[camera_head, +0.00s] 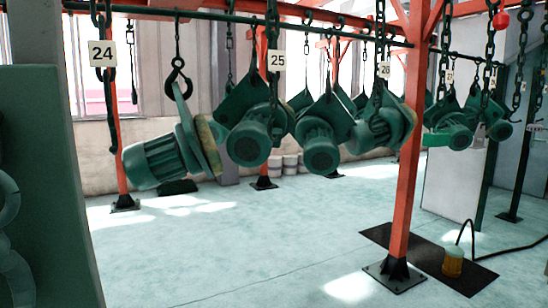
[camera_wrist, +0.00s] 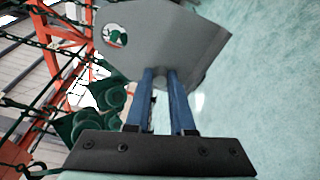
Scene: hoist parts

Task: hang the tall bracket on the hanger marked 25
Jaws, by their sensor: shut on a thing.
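In the wrist view my gripper (camera_wrist: 160,76) is shut on a grey plate-like bracket (camera_wrist: 190,45), its two blue fingers closed at the bracket's near edge. The bracket has a round hole near its left end, with green showing through. I take it to be the tall bracket; it does not show in the head view. The hanger marked 25 shows in the head view by its white sign (camera_head: 278,61) on a dark chain. Green motors with plates crowd around and behind that chain, and I cannot make out its hook clearly. The bracket is apart from any hanger.
The sign 24 (camera_head: 102,54) hangs at left and the sign 26 (camera_head: 384,70) to the right. A tilted green motor (camera_head: 155,162) hangs from a hook between 24 and 25. A red post (camera_head: 407,160) stands at right. The floor (camera_head: 230,245) in front is clear.

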